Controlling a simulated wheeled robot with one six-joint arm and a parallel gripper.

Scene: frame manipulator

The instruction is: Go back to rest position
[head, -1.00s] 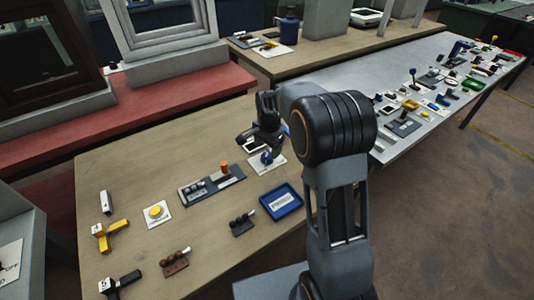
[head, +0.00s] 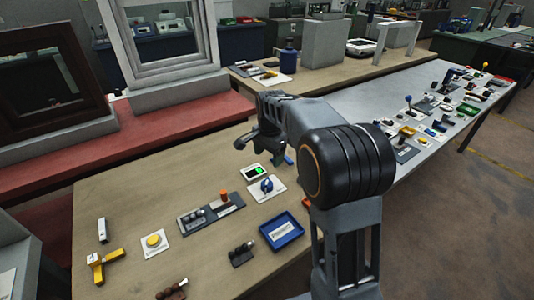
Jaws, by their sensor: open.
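My gripper (head: 264,154) is at the end of my bent arm, raised above the wooden table (head: 135,205). It is open, and I see nothing between its fingers. Below it on the table are a white plate with a blue knob (head: 267,185) and a small white device with a lit green display (head: 257,171). The gripper is apart from both. My arm hides part of the table's right side.
On the wooden table are a blue tray (head: 298,235), a grey panel with an orange knob (head: 224,194), a yellow button (head: 153,240) and a yellow handle (head: 97,265). A grey table (head: 350,97) with many small parts is behind right. Window frames (head: 163,38) stand back left.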

